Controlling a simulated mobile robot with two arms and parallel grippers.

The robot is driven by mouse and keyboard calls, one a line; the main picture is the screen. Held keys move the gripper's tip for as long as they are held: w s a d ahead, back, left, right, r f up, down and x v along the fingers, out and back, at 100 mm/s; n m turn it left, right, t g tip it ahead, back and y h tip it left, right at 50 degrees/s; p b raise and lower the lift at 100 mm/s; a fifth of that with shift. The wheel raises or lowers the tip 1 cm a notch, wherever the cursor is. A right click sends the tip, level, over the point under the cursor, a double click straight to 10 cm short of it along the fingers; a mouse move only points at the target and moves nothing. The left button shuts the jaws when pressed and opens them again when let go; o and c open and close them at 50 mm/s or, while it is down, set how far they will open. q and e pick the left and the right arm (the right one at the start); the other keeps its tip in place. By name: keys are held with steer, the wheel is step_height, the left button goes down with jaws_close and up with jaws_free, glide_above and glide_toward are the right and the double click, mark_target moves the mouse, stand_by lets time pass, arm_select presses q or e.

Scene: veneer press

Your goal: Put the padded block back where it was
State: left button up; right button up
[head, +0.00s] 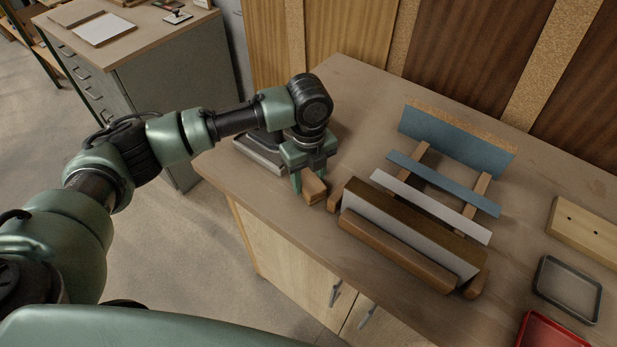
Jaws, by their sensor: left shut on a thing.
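My left gripper (310,178) is low over the left part of the bench, its fingers pointing down. It is shut on a small brown wooden block (315,190). I cannot make out padding on this block, so I cannot tell for sure that it is the padded block. The block is close to the bench top, and I cannot tell whether it touches it. It is just left of the press frame (423,152), which has two wooden rails. My right gripper is not in view.
On the rails stand a brown-topped pale panel (405,238), a white strip (430,206) and a blue bar (443,182). A blue cork-topped board (455,138) is behind. A grey tray (567,288), a red tray (550,335) and a pale wooden block (590,232) are at right.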

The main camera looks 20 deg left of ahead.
mark_target(309, 178)
arm_select(q)
steer(key=shift+f, duration=0.15)
steer(key=o, duration=1.4)
step_height(309, 178, up, 12)
steer(key=b, duration=0.2)
steer(key=shift+r, duration=0.2)
